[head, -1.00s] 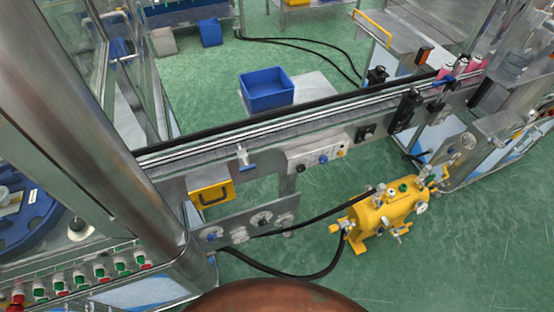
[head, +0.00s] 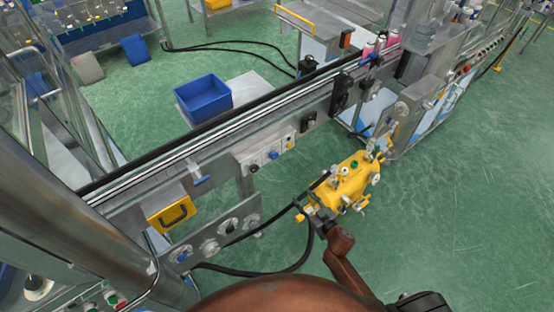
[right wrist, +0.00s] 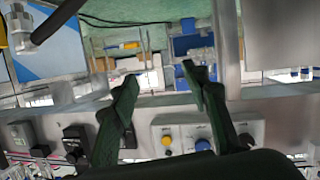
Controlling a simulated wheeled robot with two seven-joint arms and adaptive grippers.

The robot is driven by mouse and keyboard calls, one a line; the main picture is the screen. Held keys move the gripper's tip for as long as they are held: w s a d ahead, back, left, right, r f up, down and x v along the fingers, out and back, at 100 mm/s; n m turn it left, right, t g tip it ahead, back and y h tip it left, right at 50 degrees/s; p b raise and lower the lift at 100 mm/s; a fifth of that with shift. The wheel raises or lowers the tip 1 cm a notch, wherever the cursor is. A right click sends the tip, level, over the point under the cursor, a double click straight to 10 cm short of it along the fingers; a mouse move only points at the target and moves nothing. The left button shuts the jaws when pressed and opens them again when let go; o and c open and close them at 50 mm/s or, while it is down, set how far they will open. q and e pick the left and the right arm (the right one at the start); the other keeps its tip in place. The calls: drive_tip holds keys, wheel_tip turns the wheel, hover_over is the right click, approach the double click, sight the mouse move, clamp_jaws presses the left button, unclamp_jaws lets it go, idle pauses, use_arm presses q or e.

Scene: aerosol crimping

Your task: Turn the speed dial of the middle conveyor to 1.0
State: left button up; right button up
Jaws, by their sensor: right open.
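The middle conveyor (head: 215,139) runs diagonally across the head view. A pale control box (head: 262,160) on its near side carries a black knob (head: 253,168), a blue knob (head: 273,155) and a yellow button (head: 290,146). Which is the speed dial, and its reading, I cannot tell. My right gripper (head: 314,218) is below and right of the box, apart from it. In the right wrist view my gripper (right wrist: 160,75) is open and empty; the box's yellow button (right wrist: 166,140) and blue knob (right wrist: 202,145) show between and below the fingers. My left gripper is not in view.
A yellow tank-like machine (head: 347,184) with black hoses stands close to my right gripper. A blue bin (head: 203,98) is behind the conveyor. Green floor is clear at right.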

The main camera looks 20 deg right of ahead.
sight(275, 156)
drive_tip(key=w+a+r+n+t+y, duration=0.1)
drive_tip(key=w+a+r+y, duration=0.15)
drive_tip(key=r, duration=0.65)
drive_tip(key=w+a+r+n+t+y, duration=0.1)
drive_tip(key=a+r, duration=0.2)
drive_tip(key=r, duration=0.6)
drive_tip(key=x, duration=0.6)
drive_tip(key=shift+w+a+b, duration=0.2)
drive_tip(key=shift+a+b, duration=0.1)
drive_tip(key=shift+b, duration=0.05)
drive_tip(key=shift+w+a, duration=0.15)
drive_tip(key=shift+w, duration=0.35)
drive_tip(key=shift+c, duration=0.7)
